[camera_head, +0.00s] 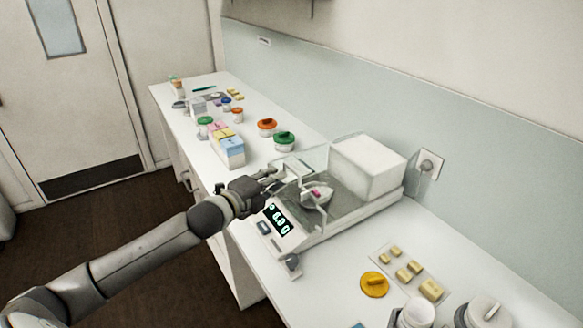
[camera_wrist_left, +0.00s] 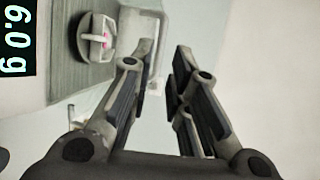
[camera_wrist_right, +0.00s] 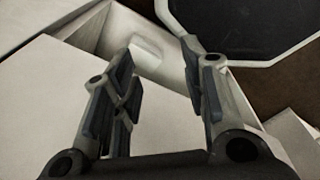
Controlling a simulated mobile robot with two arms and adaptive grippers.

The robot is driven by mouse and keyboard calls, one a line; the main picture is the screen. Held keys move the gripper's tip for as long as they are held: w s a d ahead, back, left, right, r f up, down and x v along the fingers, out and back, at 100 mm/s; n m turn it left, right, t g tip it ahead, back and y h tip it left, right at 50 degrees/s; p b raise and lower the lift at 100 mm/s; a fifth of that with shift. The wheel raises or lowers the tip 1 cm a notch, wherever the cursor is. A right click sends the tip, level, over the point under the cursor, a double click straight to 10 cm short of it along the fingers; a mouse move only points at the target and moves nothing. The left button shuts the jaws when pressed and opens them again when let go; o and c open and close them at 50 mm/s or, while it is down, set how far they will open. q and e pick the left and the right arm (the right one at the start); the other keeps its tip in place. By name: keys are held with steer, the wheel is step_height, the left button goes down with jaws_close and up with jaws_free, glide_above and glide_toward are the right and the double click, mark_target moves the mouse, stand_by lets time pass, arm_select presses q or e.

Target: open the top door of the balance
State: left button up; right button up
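The balance (camera_head: 300,240) stands on the bench with its display lit at 6.0 g. A clear glass shield surrounds its weighing chamber, with a white housing block (camera_head: 368,167) at the back. I cannot tell the top door's exact position through the clear glass. Inside, a small dish (camera_head: 316,196) with a pink bit sits on the pan; the dish also shows in the left wrist view (camera_wrist_left: 97,38). My left gripper (camera_head: 278,179) is beside the chamber's left upper edge, its fingers apart with a gap between. My right gripper (camera_wrist_right: 160,80) is open and empty, outside the head view.
Jars with green (camera_head: 284,138) and orange (camera_head: 267,125) lids and a coloured box stand left of and behind the balance. A yellow lid (camera_head: 374,284), several small yellow blocks and a white container lie to the right. The wall is close behind the bench.

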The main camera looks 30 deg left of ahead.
mark_target(292, 169)
arm_select(q)
steer(key=p+x, duration=0.2)
steer(key=x, duration=0.4)
steer(key=shift+w, duration=0.45)
steer(key=shift+x, duration=0.85)
steer(key=shift+d, duration=0.1)
steer(key=shift+f, duration=0.1)
jaws_close()
